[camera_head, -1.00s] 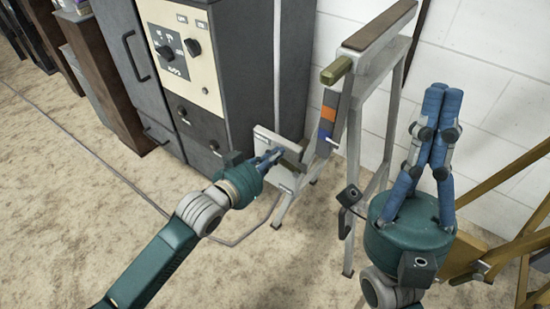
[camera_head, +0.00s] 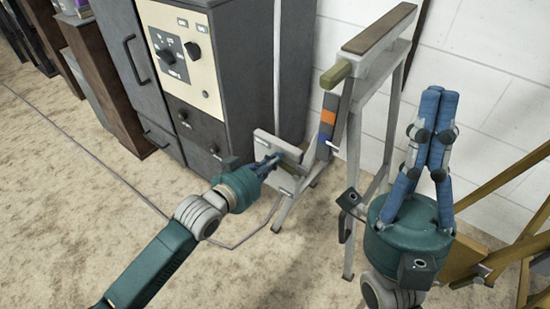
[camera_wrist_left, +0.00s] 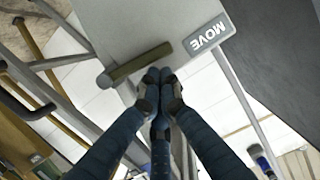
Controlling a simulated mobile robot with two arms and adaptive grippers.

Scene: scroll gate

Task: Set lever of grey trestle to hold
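The grey trestle (camera_head: 396,105) stands by the wall, with a brown pad (camera_head: 380,28) and an olive knob (camera_head: 336,73) on top. A light grey plate (camera_head: 278,146) sits low at its left side. In the left wrist view, an olive bar (camera_wrist_left: 141,61) with a grey round end lies across a grey board, beside a MOVE label (camera_wrist_left: 207,34). My left gripper (camera_head: 273,160) is at the plate. Its fingertips (camera_wrist_left: 158,74) are together just below the olive bar, with nothing seen between them. My right gripper (camera_head: 442,92) is shut, pointing up, away from the trestle's lower parts.
A dark cabinet (camera_head: 262,60) with a cream dial panel (camera_head: 180,50) stands left of the trestle. A wooden frame (camera_head: 515,200) is at the far right. A cable (camera_head: 130,188) crosses the carpet. The floor at the front left is clear.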

